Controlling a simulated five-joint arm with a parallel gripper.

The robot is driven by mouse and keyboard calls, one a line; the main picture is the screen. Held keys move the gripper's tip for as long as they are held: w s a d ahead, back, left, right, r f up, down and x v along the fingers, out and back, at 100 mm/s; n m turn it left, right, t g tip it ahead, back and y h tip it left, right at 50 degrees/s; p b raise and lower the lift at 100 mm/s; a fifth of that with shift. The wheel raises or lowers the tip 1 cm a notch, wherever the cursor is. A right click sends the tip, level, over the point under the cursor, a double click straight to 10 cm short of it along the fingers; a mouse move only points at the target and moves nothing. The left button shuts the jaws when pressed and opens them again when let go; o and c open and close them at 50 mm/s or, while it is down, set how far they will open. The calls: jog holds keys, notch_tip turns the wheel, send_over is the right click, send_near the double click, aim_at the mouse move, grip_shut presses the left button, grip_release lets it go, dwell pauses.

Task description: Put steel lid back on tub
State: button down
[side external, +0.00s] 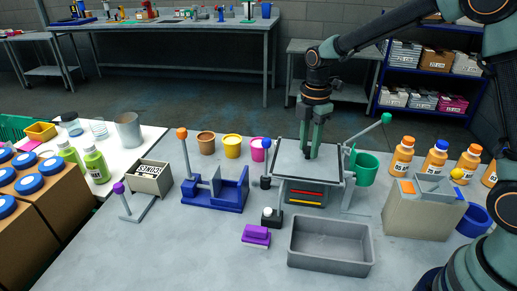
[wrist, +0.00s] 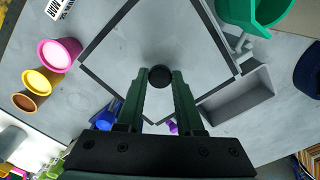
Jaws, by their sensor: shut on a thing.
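A flat, square grey steel lid (side external: 285,160) with dark edge strips lies roughly level at the middle of the table. It fills much of the wrist view (wrist: 205,55). My gripper (side external: 312,154) comes down from above at its centre. In the wrist view my gripper (wrist: 160,80) has its two green fingers shut on a round black knob (wrist: 160,76) in the middle of the lid. Below the lid is a grey housing (side external: 287,191) with red and yellow bars; I cannot tell whether the lid touches it. No tub opening shows under the lid.
An empty grey bin (side external: 331,268) stands in front. A green bucket (side external: 366,172) and a green-knobbed lever (side external: 386,119) are close on the right. A blue fixture (side external: 215,190) and pink, yellow and brown cups (side external: 206,144) stand left.

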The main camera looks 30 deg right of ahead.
aim_at(309, 148)
jog(key=shift+f, duration=0.15)
jog(key=c, duration=0.5)
grip_release()
jog(key=shift+c, duration=0.2)
notch_tip(309, 148, up, 12)
jog(key=f, duration=0.1)
jog(key=s+d+r+m+t, duration=0.1)
jog(key=s+m+t, duration=0.4)
jog(key=s+m, duration=1)
jog(key=shift+m+t, duration=0.3)
jog(key=shift+m, duration=1.2)
